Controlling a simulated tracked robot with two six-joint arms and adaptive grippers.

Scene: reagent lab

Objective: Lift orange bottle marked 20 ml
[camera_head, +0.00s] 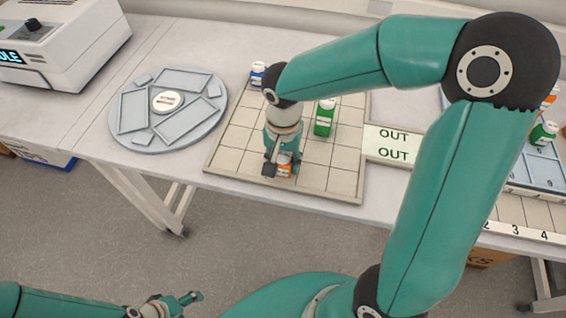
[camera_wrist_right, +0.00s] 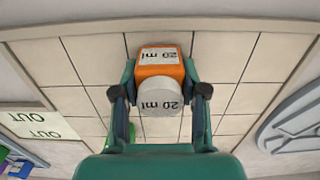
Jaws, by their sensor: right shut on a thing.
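The orange bottle (camera_head: 284,171) has a white cap and stands near the front of the tiled tray (camera_head: 232,160). In the right wrist view the orange bottle (camera_wrist_right: 158,70) shows "20 ml" on its label and on its cap. My right gripper (camera_head: 282,166) comes down over it from above, with a finger on each side, shut on the bottle. The bottle looks to be at or close to the tile surface; I cannot tell if there is a gap. My left gripper (camera_head: 188,299) is low at the bottom left, away from the table, with its fingers apart.
A green bottle (camera_head: 324,118) and a blue bottle (camera_head: 258,74) stand on the same tray. A grey round rotor plate (camera_head: 118,112) lies to the left. An OUT sign (camera_head: 392,143) is at the right, beyond it a rack with another green bottle (camera_head: 543,133).

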